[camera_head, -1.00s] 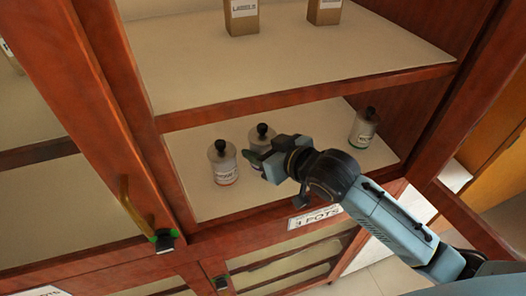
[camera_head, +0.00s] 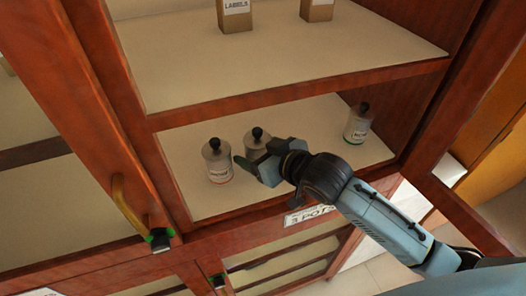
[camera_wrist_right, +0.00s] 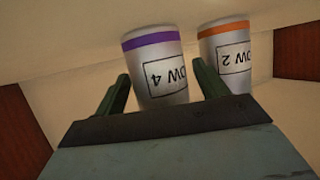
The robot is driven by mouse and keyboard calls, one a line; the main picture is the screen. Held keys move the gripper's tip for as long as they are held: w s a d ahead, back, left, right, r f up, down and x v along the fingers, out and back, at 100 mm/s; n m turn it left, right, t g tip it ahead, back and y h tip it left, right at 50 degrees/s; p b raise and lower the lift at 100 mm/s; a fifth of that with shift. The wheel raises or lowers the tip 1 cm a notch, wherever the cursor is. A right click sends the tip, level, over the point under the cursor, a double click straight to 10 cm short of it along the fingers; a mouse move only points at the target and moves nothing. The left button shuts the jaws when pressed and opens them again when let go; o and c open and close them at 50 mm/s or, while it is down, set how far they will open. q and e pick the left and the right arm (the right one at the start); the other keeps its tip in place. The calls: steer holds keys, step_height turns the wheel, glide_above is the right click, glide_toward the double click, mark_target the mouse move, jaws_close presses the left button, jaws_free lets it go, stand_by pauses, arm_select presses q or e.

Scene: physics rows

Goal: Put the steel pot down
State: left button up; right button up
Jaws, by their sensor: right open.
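Several steel pots with black knobs show in the head view. The middle pot (camera_head: 256,141) stands upright on the lower cabinet shelf (camera_head: 310,130). My right gripper (camera_head: 260,155) is open, with its fingers around the front of this pot. In the right wrist view, a pot with a purple band and a label ending in "OW 4" (camera_wrist_right: 160,70) stands between the open fingers of the gripper (camera_wrist_right: 160,80), with gaps at its sides. The middle pot's lower part is hidden by the gripper in the head view. My left gripper is out of view.
A pot with a reddish band (camera_head: 217,162) stands close on the left; an orange-banded "2" pot (camera_wrist_right: 226,55) is beside the purple one. A green-banded pot (camera_head: 358,124) stands far right. Cartons (camera_head: 236,14) stand on the upper shelf. The cabinet's red-brown post (camera_head: 120,120) is at left.

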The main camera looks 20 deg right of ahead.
steer(key=v, duration=1.1)
steer(key=shift+p, duration=0.35)
steer(key=shift+s+d+r, duration=0.25)
steer(key=shift+s+r, duration=0.05)
steer(key=shift+s, duration=0.15)
